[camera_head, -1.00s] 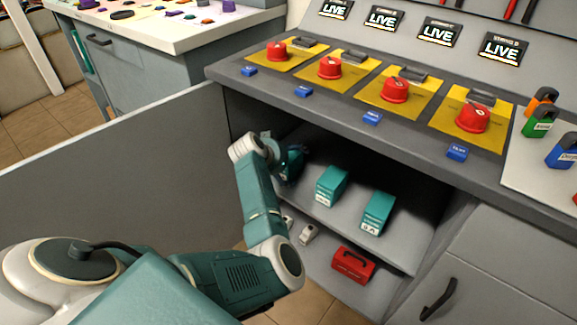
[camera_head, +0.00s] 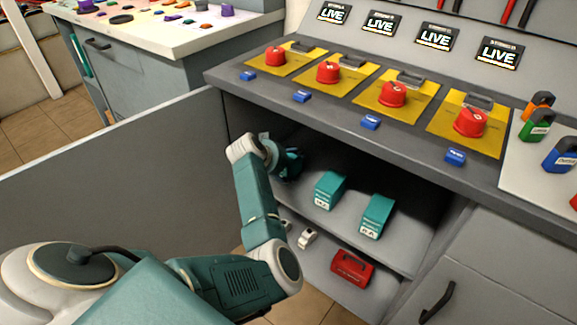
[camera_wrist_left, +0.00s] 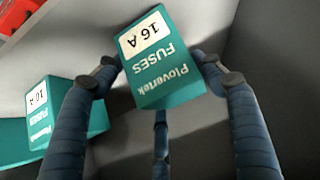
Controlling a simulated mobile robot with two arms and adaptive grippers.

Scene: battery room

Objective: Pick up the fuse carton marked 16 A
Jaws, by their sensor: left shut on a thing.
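The teal fuse carton marked 16 A (camera_wrist_left: 160,62) sits between the fingers of my left gripper (camera_wrist_left: 158,75) in the left wrist view, its label upside down in the picture. The fingers press on it from both sides, and a third finger shows below it. In the head view my left gripper (camera_head: 289,163) is inside the open cabinet at the left of the upper shelf; the held carton cannot be made out clearly there. A second teal carton marked 10 A (camera_wrist_left: 66,117) stands beside it. My right gripper is not in view.
Two teal cartons (camera_head: 330,190) (camera_head: 376,216) stand on the shelf (camera_head: 405,250) right of my gripper. A red box (camera_head: 352,267) is below. The counter edge (camera_head: 340,135) overhangs the opening, and the open door (camera_head: 110,165) stands left of my arm.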

